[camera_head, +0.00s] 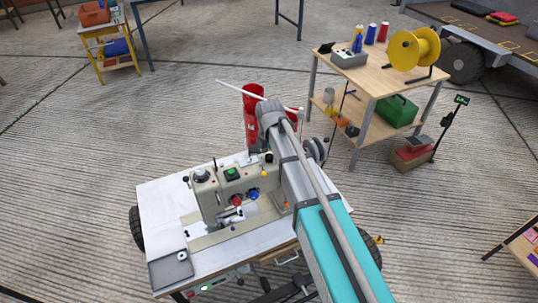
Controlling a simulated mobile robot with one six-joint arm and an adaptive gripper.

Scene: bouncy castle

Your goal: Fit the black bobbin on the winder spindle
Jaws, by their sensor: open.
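The beige sewing machine (212,205) stands on a white-topped cart (160,200). Several small knobs and fittings show on it, including a red one (237,200), a blue one (253,195) and a grey round part (200,175). A small dark part (269,157) sits at its upper right end, close to my arm; I cannot tell whether it is the black bobbin or part of the winder. The winder spindle cannot be made out. My teal and grey arm reaches over the machine's right side from the lower right. My gripper does not show; the arm's far end appears to hide it.
A grey tray (158,277) lies at the cart's front left corner. A red cylinder (249,133) stands behind the cart. A wooden shelf table (350,83) with spools, a yellow reel (414,48) and a green box (396,110) stands at right.

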